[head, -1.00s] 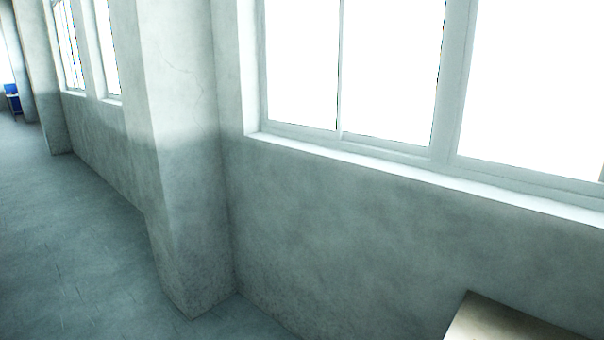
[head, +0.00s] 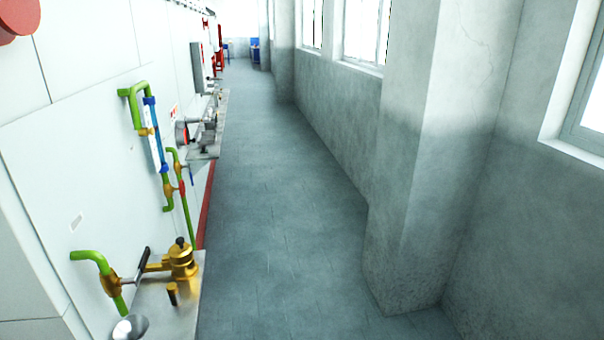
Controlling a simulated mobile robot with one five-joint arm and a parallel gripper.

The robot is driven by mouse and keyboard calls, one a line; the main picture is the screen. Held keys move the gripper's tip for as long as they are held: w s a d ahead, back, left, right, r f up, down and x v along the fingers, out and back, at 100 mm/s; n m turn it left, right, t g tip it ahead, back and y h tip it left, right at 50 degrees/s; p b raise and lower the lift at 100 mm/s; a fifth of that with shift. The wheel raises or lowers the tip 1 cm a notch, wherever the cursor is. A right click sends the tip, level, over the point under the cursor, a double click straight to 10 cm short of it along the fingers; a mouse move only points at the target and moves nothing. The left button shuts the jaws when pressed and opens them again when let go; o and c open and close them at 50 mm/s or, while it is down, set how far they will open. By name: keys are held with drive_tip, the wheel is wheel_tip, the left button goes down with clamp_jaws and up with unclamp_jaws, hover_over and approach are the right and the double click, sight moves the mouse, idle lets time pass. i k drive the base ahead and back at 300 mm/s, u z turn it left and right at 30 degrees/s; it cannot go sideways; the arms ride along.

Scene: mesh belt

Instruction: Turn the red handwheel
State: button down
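A red round part (head: 16,18) sticks out from the white wall panel at the top left corner of the head view, cut off by the picture's edge. I cannot tell whether it is the handwheel. A smaller orange-red round part (head: 182,135) sits farther along the panel, too small to make out as a wheel. My gripper is not in view.
Green pipes (head: 172,190) and a brass fitting (head: 181,262) stand out from the panel (head: 60,150) on the left, above a grey ledge (head: 190,318). A concrete pillar (head: 425,150) juts out on the right. The corridor floor (head: 275,220) between is clear.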

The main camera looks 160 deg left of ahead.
sight(182, 190)
drive_tip(key=z, duration=2.5)
drive_tip(key=k, duration=2.05)
drive_tip(key=z, duration=3.1)
drive_tip(key=k, duration=0.65)
drive_tip(key=u, duration=0.25)
drive_tip(key=i, duration=0.6)
drive_tip(key=z, duration=0.05)
